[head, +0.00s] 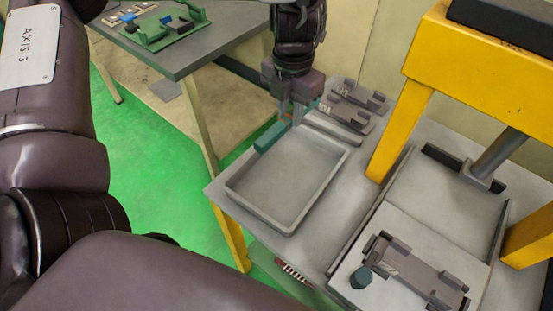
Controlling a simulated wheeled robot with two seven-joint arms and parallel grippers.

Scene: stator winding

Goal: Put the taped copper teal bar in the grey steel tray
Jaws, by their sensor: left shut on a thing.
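The teal bar (268,138) is held at the back left corner of the grey steel tray (327,186). A small orange-copper patch shows close to the fingers. My left gripper (290,118) points down from the top of the view and is shut on the bar. The bar's near end overlaps the tray's back left rim in the picture; I cannot tell the height between them. The tray floor that shows is bare. The bar's far end is partly hidden by the fingers. My right gripper is not in view.
A grey fixture (352,104) stands behind the tray. A yellow press frame (427,62) rises to the right. Another fixture with dark grey blocks (412,270) sits front right, beside a dark teal knob (361,278). A side table (200,52) with a green fixture stands back left.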

